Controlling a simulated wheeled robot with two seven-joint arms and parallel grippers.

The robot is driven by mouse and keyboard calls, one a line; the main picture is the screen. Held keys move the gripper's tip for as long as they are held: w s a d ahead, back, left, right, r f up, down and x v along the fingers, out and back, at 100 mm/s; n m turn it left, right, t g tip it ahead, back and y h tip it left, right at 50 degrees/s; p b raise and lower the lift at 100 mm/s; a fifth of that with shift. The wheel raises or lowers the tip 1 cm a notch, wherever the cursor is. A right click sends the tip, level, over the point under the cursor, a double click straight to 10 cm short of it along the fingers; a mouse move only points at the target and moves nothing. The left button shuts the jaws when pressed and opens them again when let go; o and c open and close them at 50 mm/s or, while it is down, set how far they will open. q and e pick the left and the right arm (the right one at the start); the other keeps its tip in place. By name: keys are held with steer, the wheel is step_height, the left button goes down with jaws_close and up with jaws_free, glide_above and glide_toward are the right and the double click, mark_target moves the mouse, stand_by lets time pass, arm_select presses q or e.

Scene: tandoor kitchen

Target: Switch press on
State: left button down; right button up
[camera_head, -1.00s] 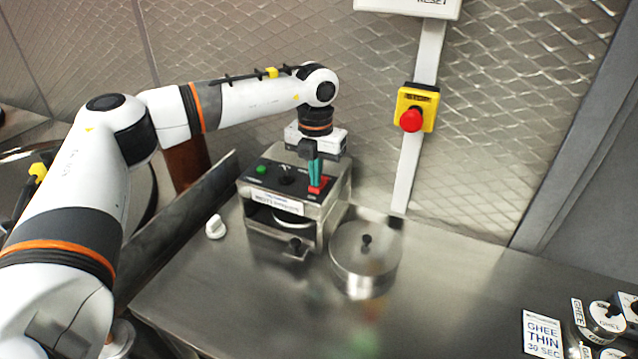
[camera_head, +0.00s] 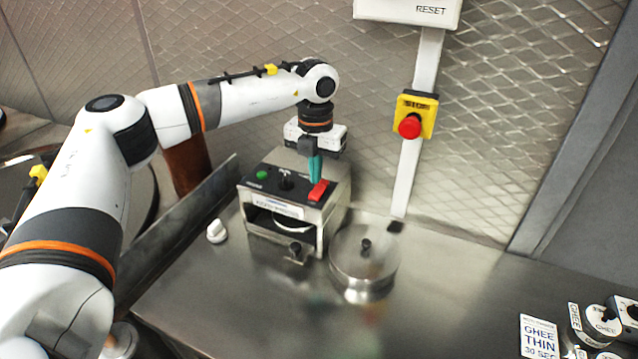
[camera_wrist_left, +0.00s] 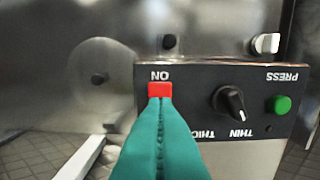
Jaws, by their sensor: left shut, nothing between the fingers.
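The press (camera_head: 285,235) is a metal box on the steel counter with a dark sloped control panel. Its red rocker switch (camera_head: 319,190) sits at the panel's right end. In the left wrist view the red switch (camera_wrist_left: 160,90) lies beside an upside-down "ON" label. My left gripper (camera_head: 315,179) points down, its teal fingers shut and empty, tips at the switch's rear edge in the head view. In the wrist view the fingertips (camera_wrist_left: 160,101) overlap part of the switch; contact and the rocker's position cannot be told. My right gripper is not in view.
The panel also has a black THIN/THICK knob (camera_wrist_left: 229,102) and a green button (camera_wrist_left: 280,104). A round lidded steel container (camera_head: 364,265) stands right of the press. A white knob-like piece (camera_head: 217,230) lies left. A red stop button (camera_head: 410,126) is on the wall.

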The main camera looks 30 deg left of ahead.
mark_target(316, 193)
arm_select(q)
step_height(316, 193, up, 4)
steer(key=shift+r+p, duration=0.1)
steer(key=shift+p, duration=1)
